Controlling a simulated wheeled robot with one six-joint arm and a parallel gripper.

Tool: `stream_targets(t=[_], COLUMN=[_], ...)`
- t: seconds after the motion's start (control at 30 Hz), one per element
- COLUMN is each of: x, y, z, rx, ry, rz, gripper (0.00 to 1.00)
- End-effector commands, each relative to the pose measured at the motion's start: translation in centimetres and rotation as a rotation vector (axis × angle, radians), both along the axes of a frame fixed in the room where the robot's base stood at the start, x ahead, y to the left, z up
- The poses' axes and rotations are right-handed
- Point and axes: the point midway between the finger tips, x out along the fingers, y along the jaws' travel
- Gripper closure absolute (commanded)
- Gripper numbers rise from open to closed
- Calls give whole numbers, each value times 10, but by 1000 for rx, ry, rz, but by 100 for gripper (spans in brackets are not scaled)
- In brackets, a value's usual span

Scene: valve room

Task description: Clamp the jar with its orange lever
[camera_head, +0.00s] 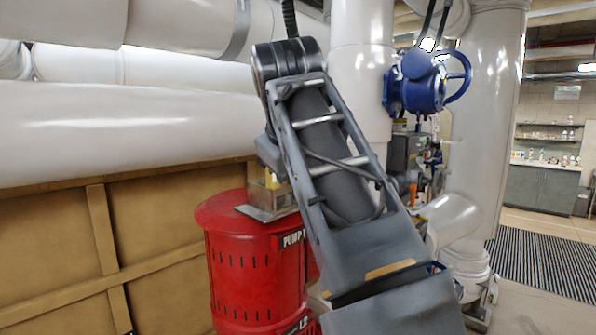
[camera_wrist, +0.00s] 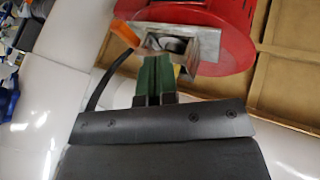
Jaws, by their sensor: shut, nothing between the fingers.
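The orange lever (camera_wrist: 125,33) stands out to the left of a metal clamp frame in the wrist view. The metal clamp (camera_wrist: 205,45) is a box-like frame; a dark and pale shape shows inside, and I cannot tell whether it is the jar. The clamp also shows in the head view (camera_head: 268,198) on top of the red drum, partly behind my arm. My gripper (camera_wrist: 155,62) has green fingers, shut and empty, at the near side of the frame, right of the lever's end. I cannot tell whether the fingertips touch the frame.
The red drum (camera_head: 240,262) carries the clamp. A wooden crate wall (camera_head: 60,255) stands left of it, below thick white pipes (camera_head: 120,130). A blue valve (camera_head: 420,85) sits on pipework to the right. Open floor with a striped mat (camera_head: 545,265) lies far right.

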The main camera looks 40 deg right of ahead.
Motion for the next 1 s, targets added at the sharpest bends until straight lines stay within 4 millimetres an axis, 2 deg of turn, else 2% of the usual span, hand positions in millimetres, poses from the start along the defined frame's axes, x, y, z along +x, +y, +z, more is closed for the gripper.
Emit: stream_targets(t=[0.03, 0.3, 0.4, 0.6, 1.0], x=[4, 26, 28, 31, 32], y=[-5, -23, -39, -55, -61], z=[-12, -48, -43, -43, -44], rx=[1, 1, 2, 2, 1], ry=[3, 1, -2, -3, -4], rz=[-3, -1, -6, -2, -1], gripper=[100, 100, 100, 100, 100])
